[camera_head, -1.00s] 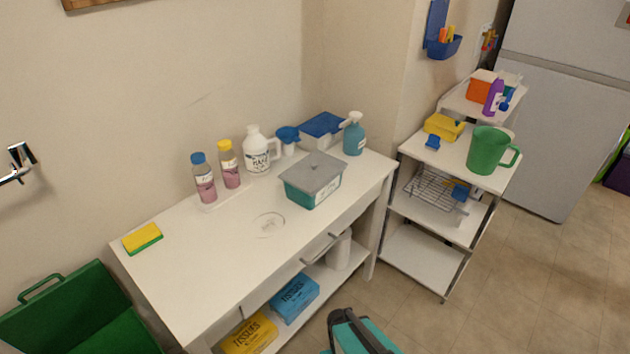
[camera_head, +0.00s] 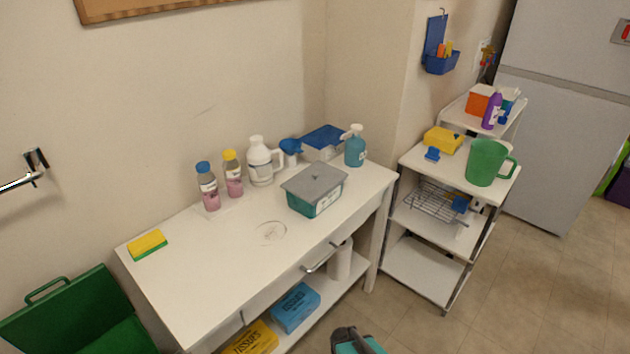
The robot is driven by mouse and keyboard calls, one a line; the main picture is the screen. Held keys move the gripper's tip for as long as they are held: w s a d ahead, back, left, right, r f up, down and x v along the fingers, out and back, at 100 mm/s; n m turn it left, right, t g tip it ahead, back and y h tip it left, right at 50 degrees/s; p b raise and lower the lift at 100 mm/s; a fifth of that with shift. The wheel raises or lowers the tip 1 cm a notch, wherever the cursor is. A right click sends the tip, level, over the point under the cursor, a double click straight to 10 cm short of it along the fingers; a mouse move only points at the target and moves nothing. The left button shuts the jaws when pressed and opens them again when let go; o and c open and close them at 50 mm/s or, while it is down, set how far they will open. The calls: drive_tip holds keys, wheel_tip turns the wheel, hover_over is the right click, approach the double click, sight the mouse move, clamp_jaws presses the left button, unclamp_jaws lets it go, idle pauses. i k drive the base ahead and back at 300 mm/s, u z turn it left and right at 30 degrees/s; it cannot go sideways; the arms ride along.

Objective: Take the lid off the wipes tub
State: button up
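The wipes tub (camera_head: 301,202) is most likely the teal box with a white label on the white table, right of the table's middle. Its flat grey lid (camera_head: 315,179) sits on top and covers the opening, so the inside is hidden. The label is too small to read. My gripper is not in view, and nothing touches the tub or lid.
Two pink bottles (camera_head: 208,188) stand left. The table's front left is mostly clear. A white shelf cart (camera_head: 407,161) stands right.

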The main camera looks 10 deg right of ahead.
sight(314, 182)
drive_tip(key=u, duration=4.8)
drive_tip(key=i, duration=0.15)
drive_tip(key=z, duration=2.5)
drive_tip(key=k, duration=0.25)
drive_tip(key=u, duration=2.1)
drive_tip(key=k, duration=1.05)
drive_tip(key=u, duration=0.25)
